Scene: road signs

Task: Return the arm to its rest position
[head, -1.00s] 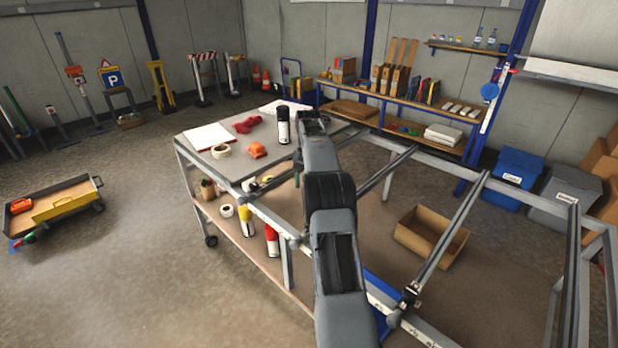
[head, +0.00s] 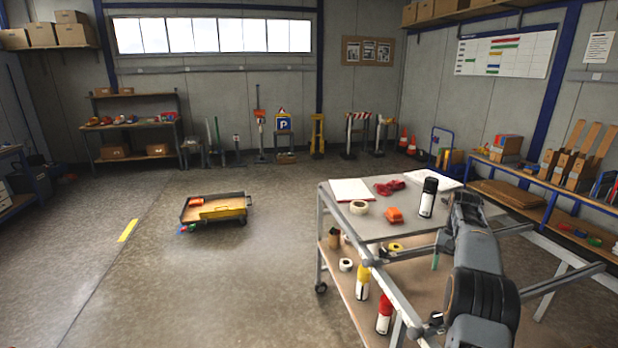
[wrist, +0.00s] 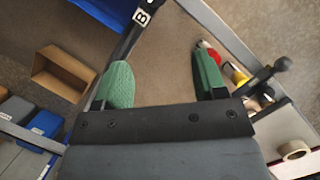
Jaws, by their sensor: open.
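My arm shows at the lower right of the head view, reaching over the right side of the grey-topped workbench (head: 385,226); its gripper end is not clearly seen there. In the wrist view my gripper (wrist: 164,80) has its two green fingers wide apart with nothing between them. Beyond the fingers are the bench frame and its brown lower shelf. A black-and-white spray can (head: 428,197) stands upright on the bench top, left of my arm.
The bench top holds an orange item (head: 393,215), a tape roll (head: 359,207) and red gloves (head: 390,187). A low cart (head: 215,206) stands on open floor at left. A cardboard box (wrist: 62,72) shows in the wrist view.

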